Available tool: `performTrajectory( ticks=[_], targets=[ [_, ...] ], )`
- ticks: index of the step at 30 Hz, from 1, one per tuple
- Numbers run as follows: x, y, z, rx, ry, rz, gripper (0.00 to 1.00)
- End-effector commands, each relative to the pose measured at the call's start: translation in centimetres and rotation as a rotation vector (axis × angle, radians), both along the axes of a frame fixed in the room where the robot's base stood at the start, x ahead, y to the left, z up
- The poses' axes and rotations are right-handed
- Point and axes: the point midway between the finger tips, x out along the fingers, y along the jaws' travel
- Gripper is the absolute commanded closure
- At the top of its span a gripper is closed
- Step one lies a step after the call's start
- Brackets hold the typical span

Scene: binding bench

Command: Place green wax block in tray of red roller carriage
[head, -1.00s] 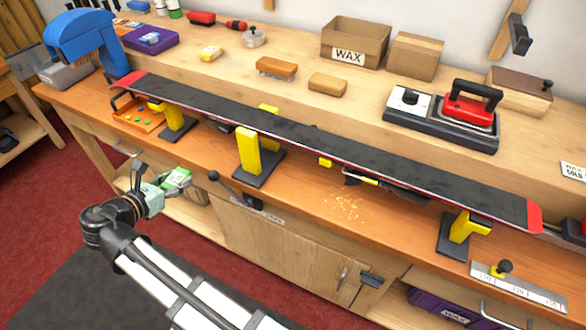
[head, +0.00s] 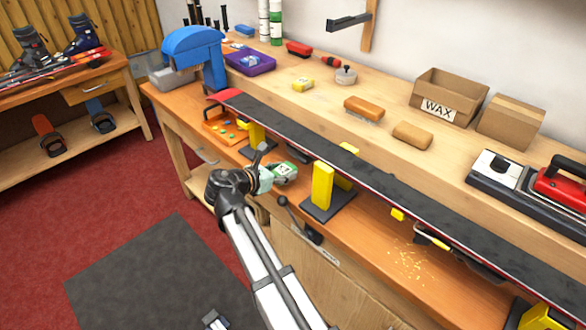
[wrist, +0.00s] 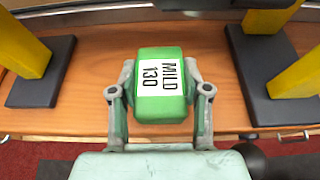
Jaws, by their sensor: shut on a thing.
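The green wax block (head: 286,172), with a white label, is held in my gripper (head: 274,175) in front of the bench. In the wrist view the block (wrist: 172,110) sits between both fingers, its label reading MILD 130. My gripper is shut on it. The block appears to be near the bench's front edge, left of a yellow support post (head: 322,184). I cannot make out a red roller carriage or its tray for certain. A dark assembly with a yellow handle (head: 432,238) shows partly under the long board, which hides much of it.
The long dark board (head: 330,155) with a red tip lies on yellow supports along the bench. An orange tray (head: 212,134) with small coloured pieces is at the left end. A blue machine (head: 195,48) stands behind it. Yellow crumbs (head: 408,262) lie on the bench (head: 365,245).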

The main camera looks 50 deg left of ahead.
Motion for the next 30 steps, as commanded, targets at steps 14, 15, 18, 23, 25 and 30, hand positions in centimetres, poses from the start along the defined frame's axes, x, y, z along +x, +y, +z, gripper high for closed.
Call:
performTrajectory(
  ticks=[14,15,18,23,25,30],
  targets=[
    [4.1,0.4,-1.5,0.0,0.0,0.0,0.89],
    [4.1,0.4,-1.5,0.0,-0.001,0.0,0.89],
    [4.1,0.4,-1.5,0.001,-0.001,0.0,0.89],
    [4.1,0.4,-1.7,0.0,0.0,0.0,0.89],
    [4.1,0.4,-1.8,0.0,0.0,0.0,0.42],
    [4.1,0.4,-1.8,0.0,0.0,0.0,0.28]
  ],
)
